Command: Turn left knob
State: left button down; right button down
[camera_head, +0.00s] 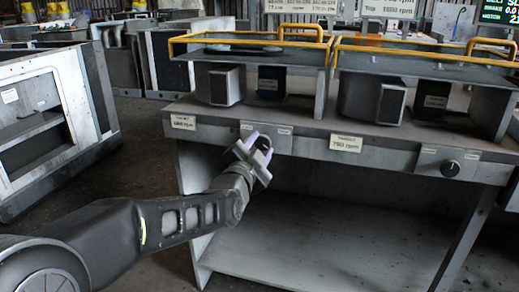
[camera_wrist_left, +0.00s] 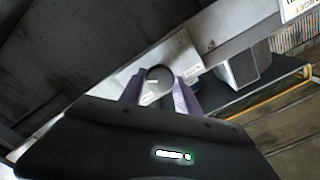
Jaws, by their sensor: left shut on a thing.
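My left gripper (camera_head: 254,151) is at the front panel of the workbench (camera_head: 389,156), over the left knob's place, and hides that knob in the head view. In the left wrist view the two purple fingers of my left gripper (camera_wrist_left: 160,92) stand on either side of the round dark left knob (camera_wrist_left: 160,78). They are shut on it. The knob sits on a light plate (camera_head: 281,141) on the panel. A matching black right knob (camera_head: 450,168) is on the right plate, with no gripper near it. My right gripper is not in view.
Labels reading rpm, one of them "750 rpm" (camera_head: 345,143), are on the panel. Yellow-railed trays (camera_head: 250,49) and blower housings (camera_head: 220,84) stand above the bench top. A grey metal frame (camera_head: 50,125) stands at the left. The bench's lower shelf (camera_head: 310,255) is bare.

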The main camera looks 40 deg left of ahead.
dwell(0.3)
pick_arm(q)
jog(key=c, duration=0.9)
grip_release()
jog(key=p+v, duration=0.1)
jog(key=v, duration=0.7)
jog(key=shift+w, duration=0.1)
